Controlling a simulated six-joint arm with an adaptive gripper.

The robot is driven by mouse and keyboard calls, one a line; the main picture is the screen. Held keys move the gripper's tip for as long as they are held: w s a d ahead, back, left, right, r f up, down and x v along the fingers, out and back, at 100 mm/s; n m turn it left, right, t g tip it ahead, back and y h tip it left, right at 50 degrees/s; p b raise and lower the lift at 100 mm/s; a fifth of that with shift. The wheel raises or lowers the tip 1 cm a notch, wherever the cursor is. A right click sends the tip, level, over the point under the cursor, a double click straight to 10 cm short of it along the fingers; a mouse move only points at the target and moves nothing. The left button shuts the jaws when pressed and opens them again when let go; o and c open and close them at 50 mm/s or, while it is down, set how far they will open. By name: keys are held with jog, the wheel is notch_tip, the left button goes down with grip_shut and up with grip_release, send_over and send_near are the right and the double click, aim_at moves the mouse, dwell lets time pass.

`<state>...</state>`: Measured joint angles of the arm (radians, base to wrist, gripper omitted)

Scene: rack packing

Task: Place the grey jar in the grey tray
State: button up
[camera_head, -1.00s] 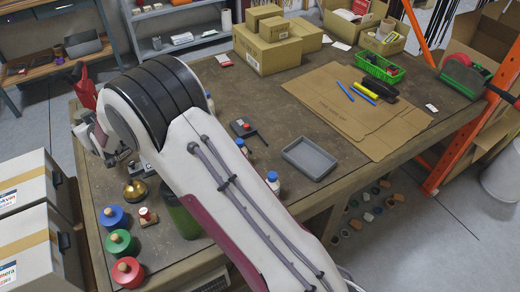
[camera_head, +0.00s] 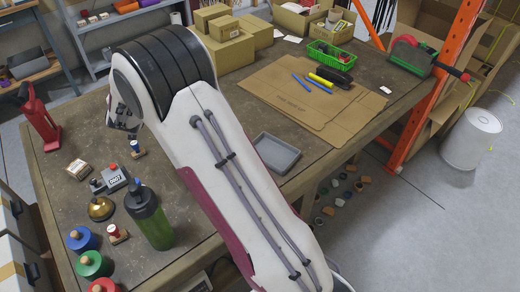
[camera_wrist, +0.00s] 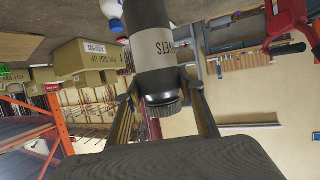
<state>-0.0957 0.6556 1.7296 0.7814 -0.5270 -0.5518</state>
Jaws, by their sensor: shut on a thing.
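The grey jar (camera_wrist: 154,72) fills the middle of the wrist view, dark with a white lettered label and a ridged dark lid pointing down in the picture. My gripper (camera_wrist: 161,84) is shut on it, one finger on each side. The grey tray (camera_head: 277,152), shallow and rectangular, lies empty near the table's front edge, just right of my arm.
A green bottle (camera_head: 149,220) stands left of my arm, near a brass bell (camera_head: 100,208) and coloured discs. Flat cardboard (camera_head: 305,108) with pens lies beyond the tray. Boxes (camera_head: 221,46) and a green basket (camera_head: 332,54) stand at the back.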

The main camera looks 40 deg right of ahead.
jog(key=s+d+m+g+h, duration=0.35)
jog(key=s+d, duration=0.25)
jog(key=d, duration=0.5)
jog(key=s+d+m+g+h, duration=0.2)
jog(key=s+d+m+h, duration=0.3)
jog(key=d, duration=0.7)
jog(key=s+d+f+m+g, duration=0.1)
jog(key=s+d+m+g, duration=0.2)
jog(key=s, duration=0.7)
jog(key=s+d+f+m+g+h, duration=0.1)
jog(key=s+d+m+g, duration=0.2)
jog(key=s, duration=0.7)
jog(key=shift+s+d+f+g, duration=0.15)
jog(key=shift+d+g, duration=0.5)
notch_tip(320, 180, down, 6)
jog(key=shift+f, duration=0.15)
jog(key=shift+f, duration=1.85)
